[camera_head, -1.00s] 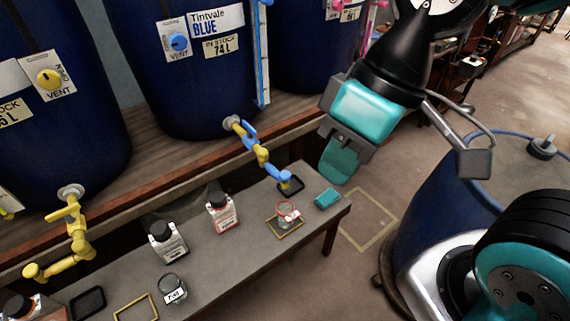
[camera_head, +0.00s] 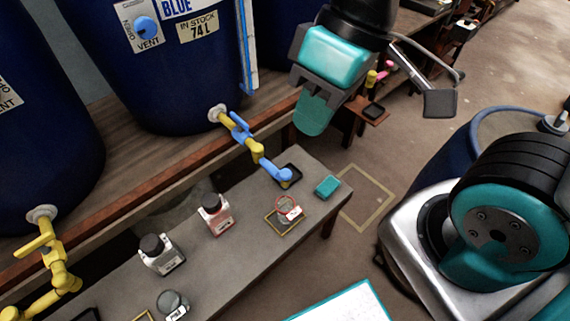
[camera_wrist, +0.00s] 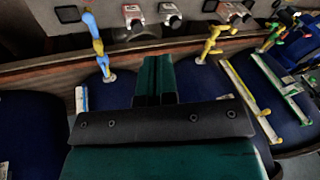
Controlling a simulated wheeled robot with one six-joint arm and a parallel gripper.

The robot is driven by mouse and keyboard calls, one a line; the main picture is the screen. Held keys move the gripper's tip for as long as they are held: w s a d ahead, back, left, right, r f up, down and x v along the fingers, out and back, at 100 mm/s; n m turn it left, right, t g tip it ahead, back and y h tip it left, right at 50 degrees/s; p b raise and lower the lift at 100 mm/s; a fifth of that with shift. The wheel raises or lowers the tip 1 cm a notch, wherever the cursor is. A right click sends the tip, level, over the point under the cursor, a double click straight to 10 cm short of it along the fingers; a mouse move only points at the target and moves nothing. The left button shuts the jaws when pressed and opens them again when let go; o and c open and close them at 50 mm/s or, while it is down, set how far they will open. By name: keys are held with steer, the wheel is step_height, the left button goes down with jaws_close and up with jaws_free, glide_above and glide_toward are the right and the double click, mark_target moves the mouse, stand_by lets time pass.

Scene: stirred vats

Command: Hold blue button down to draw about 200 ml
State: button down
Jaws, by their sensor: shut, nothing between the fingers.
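The blue vat (camera_head: 165,75) carries a round blue button (camera_head: 146,28) on a white plate marked VENT, at the top left of the head view. My gripper (camera_head: 313,118) is shut and empty, in the air to the right of the vat, apart from the button. The wrist view shows its teal fingers (camera_wrist: 155,78) together and the blue-handled tap (camera_wrist: 97,45).
A teal block (camera_head: 327,187) lies on the bench (camera_head: 245,245) near its right end. Floor is open to the bench's right, with a yellow outline (camera_head: 367,200).

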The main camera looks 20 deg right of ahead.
steer(key=w+d+f+m+h+b, duration=0.2)
steer(key=w+f+b, duration=0.3)
steer(key=w+f, duration=0.5)
steer(key=m+h+b, duration=0.1)
steer(key=h+b, duration=0.1)
glide_above(286, 172)
step_height(286, 172, down, 10)
steer(key=shift+f, duration=0.15)
steer(key=shift+f, duration=0.1)
step_height(286, 172, down, 14)
steer(key=shift+r+b, duration=0.1)
steer(key=shift+b, duration=0.4)
